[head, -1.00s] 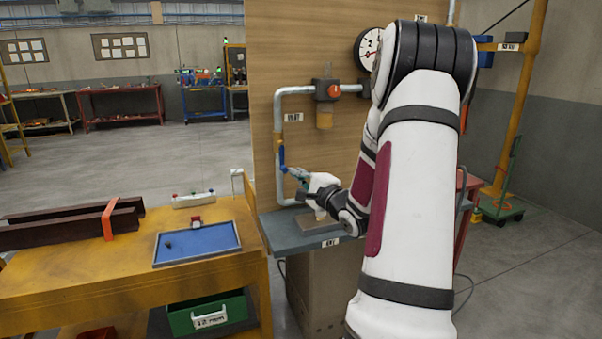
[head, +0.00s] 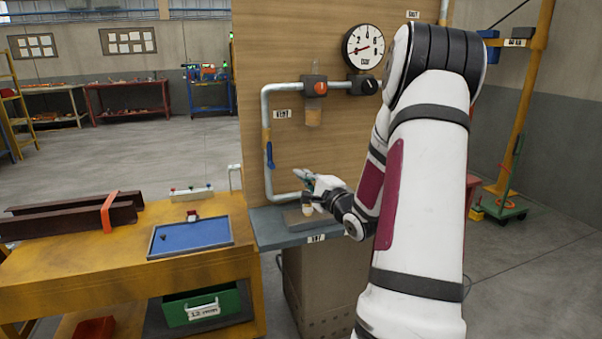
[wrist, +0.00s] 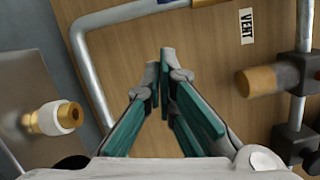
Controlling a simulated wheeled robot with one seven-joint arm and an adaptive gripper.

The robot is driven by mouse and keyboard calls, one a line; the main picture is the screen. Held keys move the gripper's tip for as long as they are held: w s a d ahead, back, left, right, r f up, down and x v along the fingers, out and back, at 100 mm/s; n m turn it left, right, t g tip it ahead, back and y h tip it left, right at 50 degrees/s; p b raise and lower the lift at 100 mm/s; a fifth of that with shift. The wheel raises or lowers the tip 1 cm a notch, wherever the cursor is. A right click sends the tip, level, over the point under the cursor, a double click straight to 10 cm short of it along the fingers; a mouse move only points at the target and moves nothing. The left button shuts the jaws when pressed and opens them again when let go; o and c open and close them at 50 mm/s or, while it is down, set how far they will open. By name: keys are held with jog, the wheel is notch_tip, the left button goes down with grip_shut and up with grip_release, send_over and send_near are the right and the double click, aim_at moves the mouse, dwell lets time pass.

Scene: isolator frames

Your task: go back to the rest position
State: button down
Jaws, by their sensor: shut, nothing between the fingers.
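My gripper (head: 308,178) is shut and empty in front of the wooden panel (head: 310,130), at the end of my bent arm. In the wrist view its teal-padded fingers (wrist: 163,65) meet at the tips, with nothing between them. In the head view it hangs above the grey-blue shelf, right of the blue valve handle (head: 268,147) on the grey pipe (head: 266,110), and does not touch the handle. The handle points downward along the pipe.
A gauge (head: 363,46), a red-knobbed valve (head: 314,87) and a black-knobbed valve (head: 362,85) are on the panel. A brass-and-white fitting (wrist: 55,118) is beside my fingers. The yellow bench (head: 110,265) with a blue tray (head: 190,251) stands left. Open floor lies behind.

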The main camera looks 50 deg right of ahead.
jog(key=v, duration=0.7)
jog(key=shift+p, duration=0.4)
jog(key=shift+s+d, duration=0.1)
jog(key=w+a+r+n+g+p, duration=0.2)
jog(key=a+r+n+g+p, duration=0.45)
jog(key=a+n, duration=0.75)
jog(key=s+a+r+n+g+y, duration=0.2)
jog(key=s+a+n, duration=0.1)
jog(key=s+a, duration=0.5)
jog(key=s+a+r+n+g+y+p, duration=0.1)
jog(key=s+a+r+n+g+y, duration=0.1)
jog(key=s+a, duration=0.6)
jog(key=s+a+r+n+g+y+p, duration=0.1)
jog(key=s+a+r+n+g, duration=0.2)
jog(key=s+a+n, duration=0.2)
jog(key=s+a, duration=0.3)
jog(key=shift+a+r+y, duration=0.35)
jog(key=shift+r+y, duration=0.05)
jog(key=c, duration=2.4)
grip_release()
